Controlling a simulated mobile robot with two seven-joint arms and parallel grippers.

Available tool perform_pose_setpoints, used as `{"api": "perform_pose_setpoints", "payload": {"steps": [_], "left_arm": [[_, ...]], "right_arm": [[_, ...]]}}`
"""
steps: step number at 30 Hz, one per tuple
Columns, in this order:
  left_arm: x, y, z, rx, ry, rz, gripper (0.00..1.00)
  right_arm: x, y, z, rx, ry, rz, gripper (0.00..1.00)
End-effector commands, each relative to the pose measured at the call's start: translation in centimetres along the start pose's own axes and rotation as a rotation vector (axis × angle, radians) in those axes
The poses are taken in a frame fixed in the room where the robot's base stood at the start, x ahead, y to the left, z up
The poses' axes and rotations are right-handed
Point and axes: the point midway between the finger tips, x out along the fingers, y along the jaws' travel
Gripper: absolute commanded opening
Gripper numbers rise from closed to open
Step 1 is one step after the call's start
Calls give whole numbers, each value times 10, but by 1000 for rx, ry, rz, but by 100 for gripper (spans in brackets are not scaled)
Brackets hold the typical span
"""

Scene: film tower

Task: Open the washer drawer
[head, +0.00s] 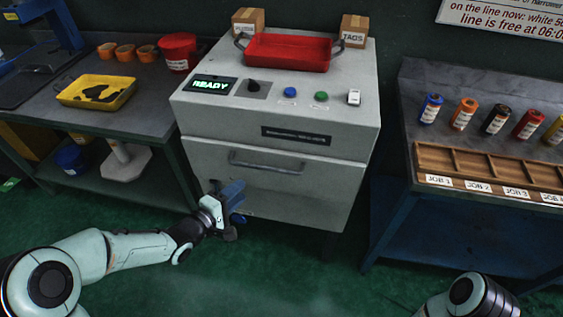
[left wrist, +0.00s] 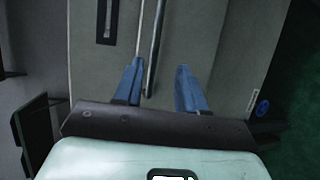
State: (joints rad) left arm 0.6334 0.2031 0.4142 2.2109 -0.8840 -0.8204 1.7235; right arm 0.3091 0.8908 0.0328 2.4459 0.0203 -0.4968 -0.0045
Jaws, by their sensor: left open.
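The washer (head: 350,88) is a pale grey cabinet with a green READY display (head: 210,86). Its drawer (head: 295,195) fills the lower front and looks shut, flush with the body. A grey bar handle (head: 266,162) runs across the drawer's upper part. My left gripper (head: 235,192) is open and empty, in front of the drawer, below and left of the handle's middle. In the left wrist view the handle (left wrist: 155,45) appears between the blue fingertips of my left gripper (left wrist: 158,72), closer to the left one. Contact is not visible. My right gripper is out of view.
A red tray (head: 288,52) and two boxes sit on the washer top. A left bench holds a yellow tray (head: 95,91), cups and a red bucket (head: 178,50). A right bench (head: 425,90) holds film canisters and a wooden divided tray (head: 430,158). Green floor before the washer is clear.

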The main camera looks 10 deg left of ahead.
Motion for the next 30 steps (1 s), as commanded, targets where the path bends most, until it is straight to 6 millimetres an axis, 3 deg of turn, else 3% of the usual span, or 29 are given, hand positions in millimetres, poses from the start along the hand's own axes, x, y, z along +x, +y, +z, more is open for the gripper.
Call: {"api": "perform_pose_setpoints", "payload": {"steps": [4,8,21,30], "left_arm": [[6,4,0,-8,-7,13,40],[25,3,1,-9,-9,14,40],[113,3,2,-10,-7,12,40],[134,6,1,-8,-5,10,40]], "right_arm": [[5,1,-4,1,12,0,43],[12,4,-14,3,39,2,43],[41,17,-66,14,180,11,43],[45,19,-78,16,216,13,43]]}}
